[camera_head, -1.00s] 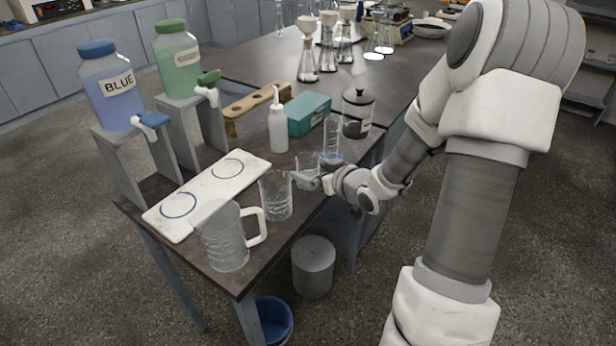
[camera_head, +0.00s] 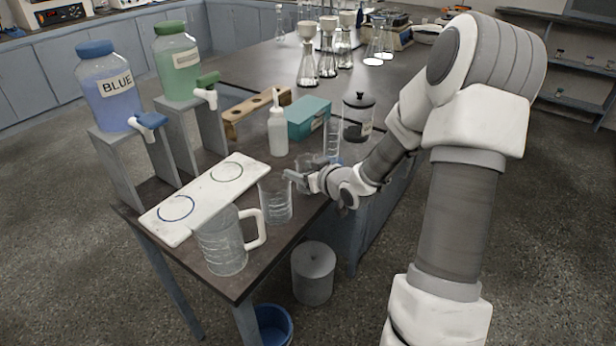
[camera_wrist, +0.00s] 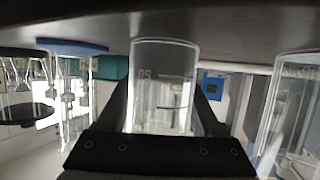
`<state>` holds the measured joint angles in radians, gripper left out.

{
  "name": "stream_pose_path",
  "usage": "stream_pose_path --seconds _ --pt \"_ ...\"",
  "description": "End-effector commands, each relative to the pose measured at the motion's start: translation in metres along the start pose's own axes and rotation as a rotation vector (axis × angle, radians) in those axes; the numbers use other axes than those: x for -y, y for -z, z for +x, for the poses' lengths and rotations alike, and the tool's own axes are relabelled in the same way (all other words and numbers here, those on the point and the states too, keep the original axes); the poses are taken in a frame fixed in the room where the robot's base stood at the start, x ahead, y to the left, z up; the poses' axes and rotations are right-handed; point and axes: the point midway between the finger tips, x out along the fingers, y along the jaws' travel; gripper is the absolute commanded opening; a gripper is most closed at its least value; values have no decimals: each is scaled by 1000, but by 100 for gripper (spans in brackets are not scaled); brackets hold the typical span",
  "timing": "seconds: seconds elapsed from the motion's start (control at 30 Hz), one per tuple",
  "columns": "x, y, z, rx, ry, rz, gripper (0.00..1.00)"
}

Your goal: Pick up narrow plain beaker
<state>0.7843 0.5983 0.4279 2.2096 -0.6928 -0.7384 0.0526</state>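A small clear glass beaker (camera_head: 306,161) stands near the table's right edge, partly hidden behind my gripper (camera_head: 291,178). In the wrist view, which looks upside down, the beaker (camera_wrist: 163,75) is in the middle with faint markings. My gripper's dark fingers (camera_wrist: 163,105) are spread on either side of it; I see no clear grip on the glass. A wider clear beaker (camera_head: 275,200) stands just left of the gripper, and a glass at the right of the wrist view (camera_wrist: 290,105) appears to be this one.
A handled jug (camera_head: 222,243) stands at the near corner beside a white board (camera_head: 205,198) with two rings. A graduated cylinder (camera_head: 332,140), black-lidded jar (camera_head: 358,118), wash bottle (camera_head: 277,130) and teal box (camera_head: 307,118) stand close behind the gripper.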

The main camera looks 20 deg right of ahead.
Motion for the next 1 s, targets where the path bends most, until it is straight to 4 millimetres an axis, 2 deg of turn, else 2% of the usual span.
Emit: stream_pose_path --seconds 0.03,0.2,0.3,0.67,1.0 --pt "0 0 0 0 0 0 50" --pt "0 0 0 0 0 0 19" --pt "0 0 0 -1 0 0 6" --pt "0 3 -1 -1 0 0 6" --pt "0 23 -10 -2 -1 -2 6"
